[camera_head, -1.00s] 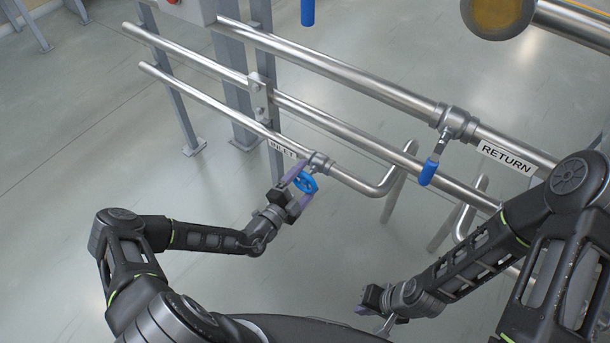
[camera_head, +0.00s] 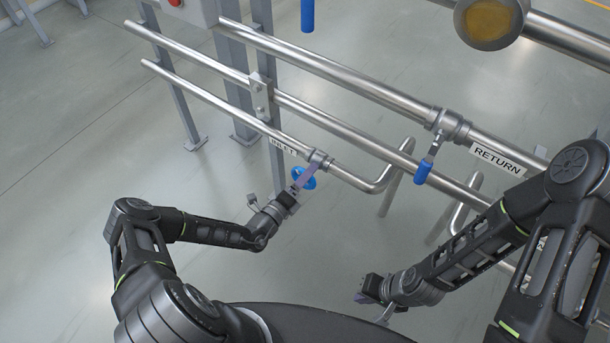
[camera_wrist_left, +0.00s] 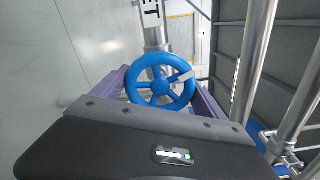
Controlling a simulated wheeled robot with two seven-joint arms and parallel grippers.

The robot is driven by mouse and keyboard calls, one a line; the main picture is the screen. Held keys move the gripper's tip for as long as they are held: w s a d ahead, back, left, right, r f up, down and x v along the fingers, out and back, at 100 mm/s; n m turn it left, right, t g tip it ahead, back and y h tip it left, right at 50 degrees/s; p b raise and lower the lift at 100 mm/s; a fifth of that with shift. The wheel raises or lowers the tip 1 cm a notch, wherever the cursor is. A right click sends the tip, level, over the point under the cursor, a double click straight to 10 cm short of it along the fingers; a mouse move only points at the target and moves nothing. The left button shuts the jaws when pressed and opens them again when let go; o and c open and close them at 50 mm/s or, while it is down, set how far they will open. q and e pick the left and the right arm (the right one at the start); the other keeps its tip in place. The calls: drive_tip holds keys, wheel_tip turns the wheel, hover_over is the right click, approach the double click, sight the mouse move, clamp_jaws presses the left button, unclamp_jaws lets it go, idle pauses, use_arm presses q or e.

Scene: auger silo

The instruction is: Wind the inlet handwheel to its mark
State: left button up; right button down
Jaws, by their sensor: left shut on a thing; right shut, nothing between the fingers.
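The blue inlet handwheel (camera_head: 309,179) sits on the lower pipe beside the INLET label (camera_head: 283,147). In the left wrist view the handwheel (camera_wrist_left: 139,92) faces me, with a pale mark (camera_wrist_left: 184,77) on its upper right rim. My left gripper (camera_head: 300,180) is at the wheel, with purple fingers on either side of it, shut on it. In the left wrist view the fingers flank the rim and the gripper body hides what lies below. My right gripper (camera_head: 364,297) is shut and empty, low in the picture, away from the pipes.
A blue lever handle (camera_head: 423,172) hangs from the pipe beside the RETURN label (camera_head: 497,158). Steel pipes (camera_head: 335,125) cross the view on grey posts. A box with a red button (camera_head: 175,3) is at the top left.

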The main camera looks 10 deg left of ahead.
idle(0.3)
use_arm(q)
drive_tip(key=o, duration=1.3)
drive_tip(key=v, duration=0.7)
drive_tip(key=shift+s, duration=0.4)
drive_tip(key=shift+m, duration=0.3)
